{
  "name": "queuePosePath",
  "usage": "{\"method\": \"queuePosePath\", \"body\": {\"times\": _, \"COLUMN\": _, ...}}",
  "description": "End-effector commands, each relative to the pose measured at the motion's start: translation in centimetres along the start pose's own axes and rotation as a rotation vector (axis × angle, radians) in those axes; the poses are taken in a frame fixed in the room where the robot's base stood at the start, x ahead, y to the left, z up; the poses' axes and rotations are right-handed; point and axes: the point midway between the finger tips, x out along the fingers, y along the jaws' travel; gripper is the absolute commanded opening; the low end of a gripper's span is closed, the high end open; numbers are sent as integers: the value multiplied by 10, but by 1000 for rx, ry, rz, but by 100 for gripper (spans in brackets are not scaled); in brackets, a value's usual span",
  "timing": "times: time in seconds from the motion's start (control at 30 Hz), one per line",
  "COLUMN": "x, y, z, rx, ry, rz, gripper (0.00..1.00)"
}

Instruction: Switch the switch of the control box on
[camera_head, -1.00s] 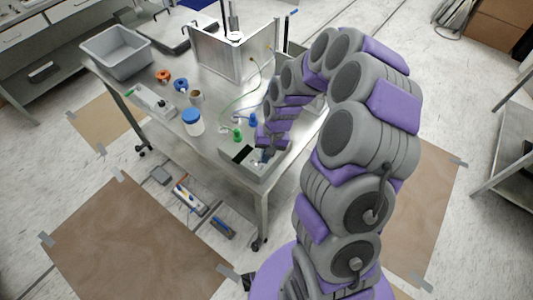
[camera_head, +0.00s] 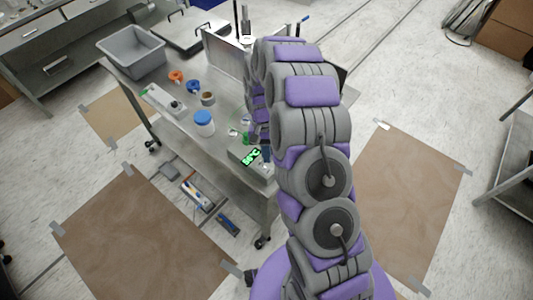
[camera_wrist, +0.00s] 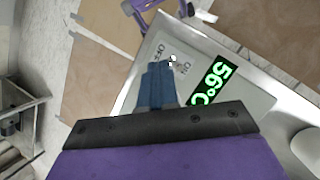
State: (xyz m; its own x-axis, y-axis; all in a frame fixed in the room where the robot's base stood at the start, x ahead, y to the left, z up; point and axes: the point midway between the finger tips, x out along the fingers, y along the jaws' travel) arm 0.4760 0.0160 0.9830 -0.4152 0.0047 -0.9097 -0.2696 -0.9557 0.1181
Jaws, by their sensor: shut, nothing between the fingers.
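The control box (camera_head: 267,174) sits at the near corner of the metal table, and its display (camera_head: 250,157) is lit green. The small switch (camera_wrist: 172,62) with ON and OFF labels lies just beyond my fingertips. My gripper (camera_wrist: 158,72) is shut and empty, with its blue fingers over the box beside the switch. Whether they touch the switch, and its exact tilt, I cannot tell. In the head view my arm partly hides the gripper.
The table also holds a blue-lidded jar (camera_head: 204,124), a grey bin (camera_head: 136,52), several small fittings and a metal enclosure (camera_head: 226,52) behind my arm. Tools lie on the lower shelf (camera_head: 198,195). Floor around the table is mostly open, with brown sheets (camera_head: 140,240).

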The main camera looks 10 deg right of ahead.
Motion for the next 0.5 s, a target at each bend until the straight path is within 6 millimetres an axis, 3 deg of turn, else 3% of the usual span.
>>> {"method": "queuePosePath", "body": {"times": 0.5, "x": -14, "y": 2, "z": 5, "rx": 0, "ry": 1, "rz": 0, "gripper": 0}}
